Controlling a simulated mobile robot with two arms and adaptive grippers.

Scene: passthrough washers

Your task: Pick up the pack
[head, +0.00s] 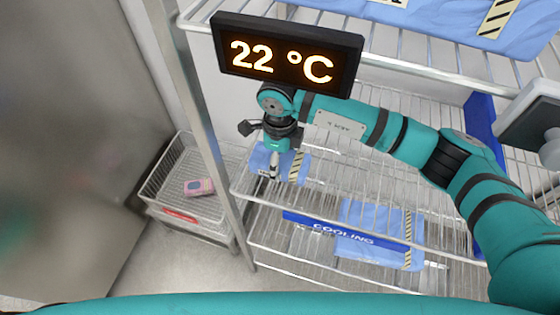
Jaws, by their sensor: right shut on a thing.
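A blue wrapped pack (292,172) with a black-and-cream striped strip is at the left end of a wire shelf. My right gripper (272,172) comes in from above and is shut on the pack near its left side. The gripper and wrist hide part of the pack. I cannot tell whether the pack is lifted off the shelf. My left gripper is not in view.
Another blue pack (355,228) lies on the lower shelf behind the blue COOLING label (342,230). Blue packs (450,22) lie on the top shelf. A display reading 22 °C (286,55) hangs above my right wrist. A wire basket (188,213) holding a pink item (199,187) stands left of the rack post (200,120).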

